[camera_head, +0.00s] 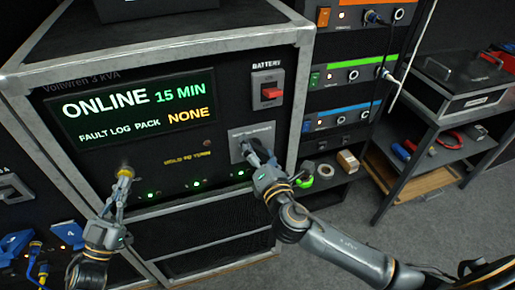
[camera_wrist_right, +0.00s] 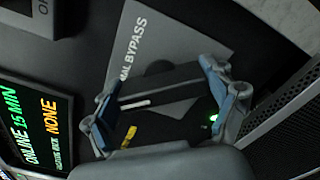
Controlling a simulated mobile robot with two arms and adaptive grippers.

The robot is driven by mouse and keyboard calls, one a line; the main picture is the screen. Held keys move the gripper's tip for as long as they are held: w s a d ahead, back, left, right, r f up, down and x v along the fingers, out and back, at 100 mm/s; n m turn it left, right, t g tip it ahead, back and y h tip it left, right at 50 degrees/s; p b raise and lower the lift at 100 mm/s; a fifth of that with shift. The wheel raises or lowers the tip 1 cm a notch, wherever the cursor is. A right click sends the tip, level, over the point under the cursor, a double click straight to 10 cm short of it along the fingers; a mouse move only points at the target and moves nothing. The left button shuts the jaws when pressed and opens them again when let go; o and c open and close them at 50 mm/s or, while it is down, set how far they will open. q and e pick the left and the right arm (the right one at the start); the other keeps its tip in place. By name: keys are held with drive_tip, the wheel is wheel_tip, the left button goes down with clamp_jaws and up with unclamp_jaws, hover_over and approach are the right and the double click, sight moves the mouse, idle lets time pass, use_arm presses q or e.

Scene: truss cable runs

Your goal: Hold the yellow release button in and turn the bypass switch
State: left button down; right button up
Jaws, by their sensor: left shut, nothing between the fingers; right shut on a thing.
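The UPS cabinet's front has a grey bypass plate (camera_head: 238,136), which also shows in the right wrist view (camera_wrist_right: 178,42) with "BYPASS" on it. My right gripper (camera_head: 262,160) is at this plate. In the right wrist view its two fingers (camera_wrist_right: 166,98) are closed on the black bypass switch handle (camera_wrist_right: 160,88), which carries a white line. The yellow release button (camera_head: 125,172) is at the lower left of the panel. My left gripper (camera_head: 121,187) is shut with its fingertips at the button, partly covering it. I cannot tell how far it is pressed.
The display (camera_head: 135,105) reads "ONLINE 15 MIN" and fault log pack "NONE". An amber "HOLD TO TURN" label (camera_head: 187,158) is below it. A red battery switch (camera_head: 271,91) is above the bypass plate. A rack and a shelf table (camera_head: 440,115) stand to the right.

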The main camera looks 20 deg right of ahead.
drive_tip(key=shift+n, duration=0.5)
drive_tip(key=o, duration=1)
drive_tip(key=s, duration=1.2)
use_arm(q)
drive_tip(key=shift+s+p, duration=0.45)
drive_tip(key=shift+s, duration=0.45)
use_arm(e)
drive_tip(key=shift+r, duration=0.4)
